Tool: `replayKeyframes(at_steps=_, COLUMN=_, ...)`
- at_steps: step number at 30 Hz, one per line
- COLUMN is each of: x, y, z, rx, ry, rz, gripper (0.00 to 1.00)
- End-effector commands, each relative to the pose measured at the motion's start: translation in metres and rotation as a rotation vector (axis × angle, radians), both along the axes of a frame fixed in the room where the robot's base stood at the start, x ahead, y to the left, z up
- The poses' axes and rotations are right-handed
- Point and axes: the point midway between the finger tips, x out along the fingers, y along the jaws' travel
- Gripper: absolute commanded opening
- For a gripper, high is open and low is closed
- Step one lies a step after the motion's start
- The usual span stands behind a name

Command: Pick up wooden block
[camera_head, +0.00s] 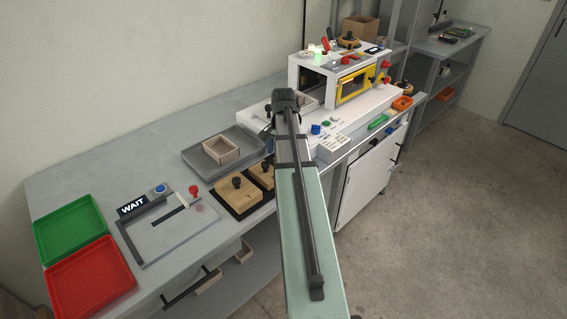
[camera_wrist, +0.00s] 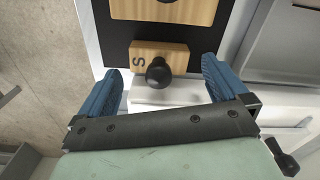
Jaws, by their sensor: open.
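In the wrist view, a small wooden block (camera_wrist: 178,54) marked "S" with a round black knob (camera_wrist: 158,71) lies at the edge of a black base (camera_wrist: 117,40). My gripper (camera_wrist: 162,70) is open, its blue fingers apart on either side of the block and knob. I cannot tell whether they touch it or how high they are. A larger wooden block (camera_wrist: 200,10) is partly visible beyond. In the head view, two wooden blocks with black knobs (camera_head: 236,193) (camera_head: 263,175) sit on the bench.
A grey tray (camera_head: 192,159) holding a small open box (camera_head: 221,150) is behind the blocks. The white box-forming machine (camera_head: 310,77) stands beyond. A fixture plate (camera_head: 160,238) with a "WAIT" sign, a green tray (camera_head: 70,228) and a red tray (camera_head: 90,277) are at left.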

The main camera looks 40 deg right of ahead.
Motion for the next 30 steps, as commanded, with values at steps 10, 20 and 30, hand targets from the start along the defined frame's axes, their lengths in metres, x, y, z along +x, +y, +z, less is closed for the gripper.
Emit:
replayKeyframes(at_steps=10, x=-0.002, y=-0.003, z=-0.036, rx=-0.002, ry=0.000, rz=0.000, gripper=1.00)
replayKeyframes(at_steps=20, x=-0.001, y=-0.003, z=-0.037, rx=-0.003, ry=-0.001, rz=0.000, gripper=0.91)
replayKeyframes(at_steps=30, x=-0.001, y=-0.003, z=-0.037, rx=-0.003, ry=-0.001, rz=0.000, gripper=0.59)
